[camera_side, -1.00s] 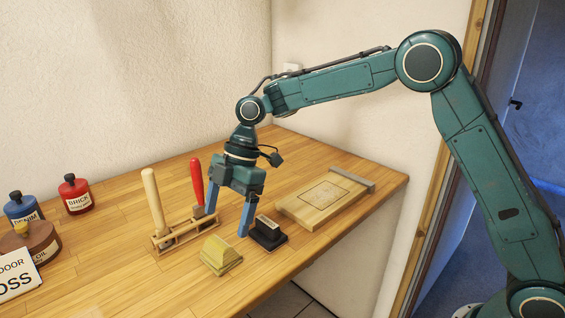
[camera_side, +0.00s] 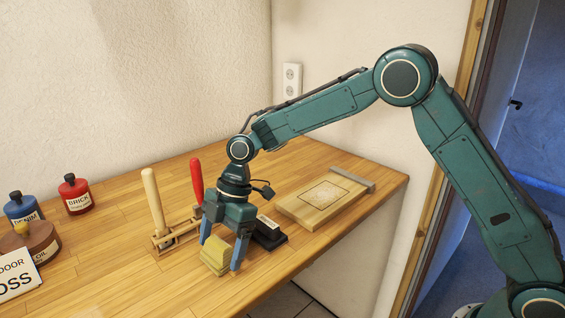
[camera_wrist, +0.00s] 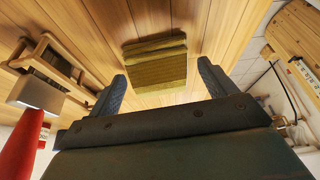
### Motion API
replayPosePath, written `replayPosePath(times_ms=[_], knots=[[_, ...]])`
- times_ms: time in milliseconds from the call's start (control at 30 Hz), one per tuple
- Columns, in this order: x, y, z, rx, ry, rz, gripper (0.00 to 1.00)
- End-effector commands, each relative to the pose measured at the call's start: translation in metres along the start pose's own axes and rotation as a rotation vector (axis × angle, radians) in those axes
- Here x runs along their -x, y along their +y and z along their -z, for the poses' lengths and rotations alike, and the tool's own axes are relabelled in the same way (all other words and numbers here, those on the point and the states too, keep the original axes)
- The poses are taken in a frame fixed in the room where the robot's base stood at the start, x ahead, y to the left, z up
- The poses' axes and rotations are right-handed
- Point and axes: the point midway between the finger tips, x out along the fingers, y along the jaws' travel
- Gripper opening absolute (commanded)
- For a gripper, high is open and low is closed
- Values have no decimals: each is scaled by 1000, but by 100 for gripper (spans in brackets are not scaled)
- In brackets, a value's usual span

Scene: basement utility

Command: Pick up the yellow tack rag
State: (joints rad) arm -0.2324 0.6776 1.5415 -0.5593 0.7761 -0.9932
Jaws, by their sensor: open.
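The yellow tack rag (camera_side: 215,254) is a folded, blocky pad lying on the wooden bench near its front edge. It also shows in the wrist view (camera_wrist: 155,65), ahead of my fingers and roughly centred between them. My gripper (camera_side: 220,256) is open and points down, low over the bench, with one blue finger on each side of the rag in the side view. In the wrist view my gripper's two blue fingertips (camera_wrist: 160,78) stand apart with nothing held. Whether a finger touches the rag cannot be told.
A black block (camera_side: 268,234) sits close on the right. A wooden rack (camera_side: 176,238) with a cream-handled and a red-handled tool stands behind left. A wooden board (camera_side: 325,202) lies at the back right. Bottles (camera_side: 75,194) stand far left. The bench front is clear.

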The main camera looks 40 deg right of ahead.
Motion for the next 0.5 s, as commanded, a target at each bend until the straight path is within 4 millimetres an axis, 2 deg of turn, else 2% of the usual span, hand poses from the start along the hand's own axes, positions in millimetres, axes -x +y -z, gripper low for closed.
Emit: replayPosePath(times_ms=[133,500], knots=[[-8,0,0,-1,-2,1,84],[-8,0,0,-1,-1,0,84]])
